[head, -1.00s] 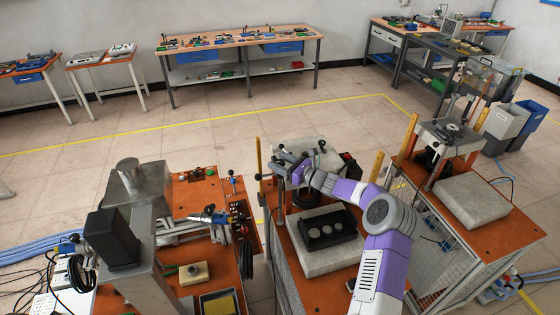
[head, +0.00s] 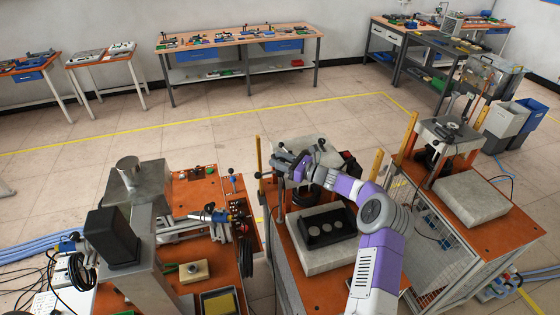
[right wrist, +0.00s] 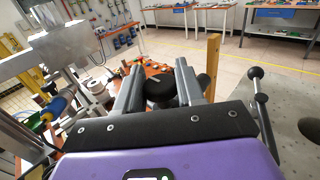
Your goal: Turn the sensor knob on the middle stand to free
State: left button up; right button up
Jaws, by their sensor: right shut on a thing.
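The middle stand has an orange top (head: 291,246), with a pale grey slab (head: 308,257) and a black block with round recesses at its front. A grey plate (head: 318,152) is raised at its back. My right gripper (head: 280,167) reaches the plate's left side. In the right wrist view, the round black sensor knob (right wrist: 160,88) sits between the two fingers of my right gripper (right wrist: 162,84), which is shut on it. The knob's pointer or markings cannot be made out. My left gripper is not in view.
A wooden post (head: 259,157) stands beside the gripper at the stand's back left. A black ball-ended lever (right wrist: 258,98) is right of the fingers. A metal machine (head: 140,205) stands left and another stand (head: 449,135) right.

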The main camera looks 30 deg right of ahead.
jog(key=shift+r, duration=0.25)
jog(key=o, duration=1)
jog(key=shift+c, duration=0.2)
jog(key=shift+f, duration=0.1)
jog(key=b+v, duration=0.1)
jog(key=v, duration=0.6)
jog(key=shift+s+d, duration=0.2)
jog(key=shift+d, duration=0.05)
